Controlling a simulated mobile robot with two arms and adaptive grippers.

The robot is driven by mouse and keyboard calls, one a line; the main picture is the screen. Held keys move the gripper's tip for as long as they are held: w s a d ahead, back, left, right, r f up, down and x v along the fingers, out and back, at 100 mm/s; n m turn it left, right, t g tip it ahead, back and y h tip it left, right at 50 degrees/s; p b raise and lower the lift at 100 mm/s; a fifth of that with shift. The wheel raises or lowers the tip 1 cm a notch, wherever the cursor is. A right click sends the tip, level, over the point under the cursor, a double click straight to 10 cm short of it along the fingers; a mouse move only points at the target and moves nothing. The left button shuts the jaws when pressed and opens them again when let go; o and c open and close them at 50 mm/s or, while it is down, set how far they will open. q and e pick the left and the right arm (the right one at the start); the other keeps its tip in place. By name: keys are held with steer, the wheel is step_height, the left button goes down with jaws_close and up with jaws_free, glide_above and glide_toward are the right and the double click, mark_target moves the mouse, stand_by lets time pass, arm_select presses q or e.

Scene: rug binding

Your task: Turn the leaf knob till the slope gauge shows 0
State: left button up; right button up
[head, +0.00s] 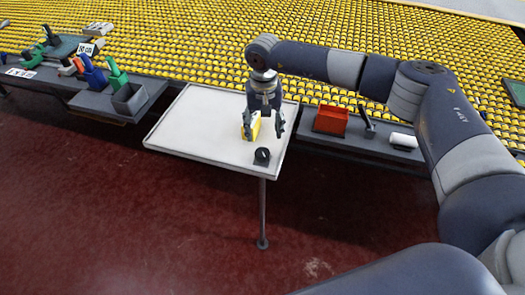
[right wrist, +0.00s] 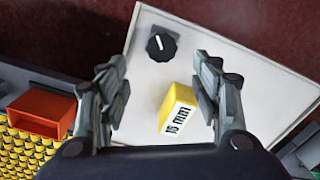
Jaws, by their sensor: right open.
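The black round leaf knob (head: 262,156) sits near the front right corner of the pale leaf (head: 195,127). In the right wrist view the knob (right wrist: 161,44) shows a white pointer line on top. A yellow block (right wrist: 176,103) with a white printed label stands on the leaf, behind the knob in the head view; the label seems to read 16 mm. My right gripper (head: 263,126) is open above the leaf, by the yellow block and apart from the knob. No slope gauge reading can be made out. My left gripper is not in view.
A red-orange bin (head: 330,120), a dark upright tool and a white roll (head: 403,140) lie on the shelf right of the leaf. Blue and green tools and a grey bin (head: 129,99) stand on the left shelf. Rows of yellow pieces fill the back.

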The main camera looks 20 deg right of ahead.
mark_target(262, 152)
step_height(262, 152, down, 10)
steer(key=shift+a+f+p, duration=0.15)
steer(key=shift+f+p, duration=0.1)
steer(key=shift+p, duration=1)
steer(key=shift+c, duration=0.4)
steer(key=c, duration=1)
